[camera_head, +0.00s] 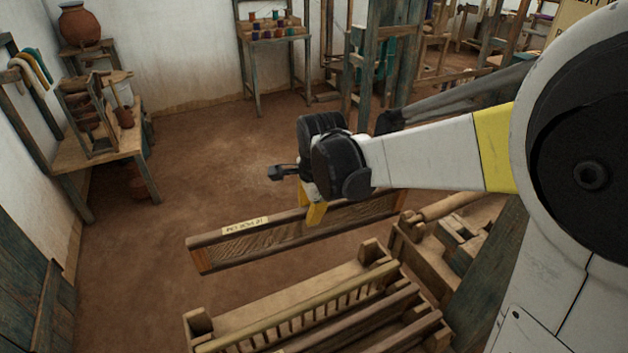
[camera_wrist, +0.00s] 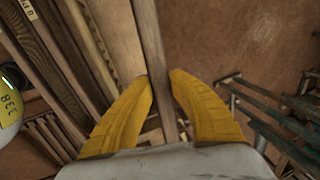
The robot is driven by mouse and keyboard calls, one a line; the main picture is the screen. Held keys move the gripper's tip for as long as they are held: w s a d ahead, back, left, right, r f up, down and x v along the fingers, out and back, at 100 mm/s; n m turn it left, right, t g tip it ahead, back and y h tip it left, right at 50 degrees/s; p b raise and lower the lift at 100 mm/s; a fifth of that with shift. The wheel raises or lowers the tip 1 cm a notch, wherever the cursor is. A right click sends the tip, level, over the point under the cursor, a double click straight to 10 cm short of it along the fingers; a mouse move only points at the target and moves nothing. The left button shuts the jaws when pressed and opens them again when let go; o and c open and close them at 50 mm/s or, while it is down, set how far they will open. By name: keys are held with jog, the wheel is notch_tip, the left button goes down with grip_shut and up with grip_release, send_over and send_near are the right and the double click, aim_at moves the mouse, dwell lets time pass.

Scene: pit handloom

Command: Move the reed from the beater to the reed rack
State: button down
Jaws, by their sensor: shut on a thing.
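The reed (camera_head: 248,241) is a long, flat wooden frame with fine slats and a pale label near its left part. My gripper (camera_head: 315,212) has yellow fingers shut on the reed's top edge and holds it in the air, long side roughly level. In the wrist view the reed (camera_wrist: 152,50) is a narrow bar running up between the fingers (camera_wrist: 161,85). The wooden reed rack (camera_head: 290,294), with pegs and long slots, is below and in front of the reed in the head view. It also shows at the left in the wrist view (camera_wrist: 122,40). I cannot make out the beater.
A bench (camera_head: 95,150) with tools stands along the left wall. A small table (camera_head: 275,37) with coloured spools is at the back. Blue-green loom posts (camera_head: 368,60) stand behind my arm. Wooden blocks (camera_head: 455,240) lie right of the rack. The earth floor (camera_head: 200,150) between is clear.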

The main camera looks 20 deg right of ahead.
jog(key=s+a+f+n, duration=0.1)
jog(key=s+a+f, duration=0.3)
jog(key=a+f, duration=0.15)
notch_tip(320, 180, down, 15)
jog(key=b, duration=1.1)
jog(key=shift+w+d+g, duration=0.2)
jog(key=shift+g, duration=0.1)
dwell(0.5)
jog(key=c, duration=1.3)
grip_release()
notch_tip(320, 180, up, 12)
jog(key=s, duration=0.2)
jog(key=shift+s+d, duration=0.2)
jog(key=shift+d, duration=0.1)
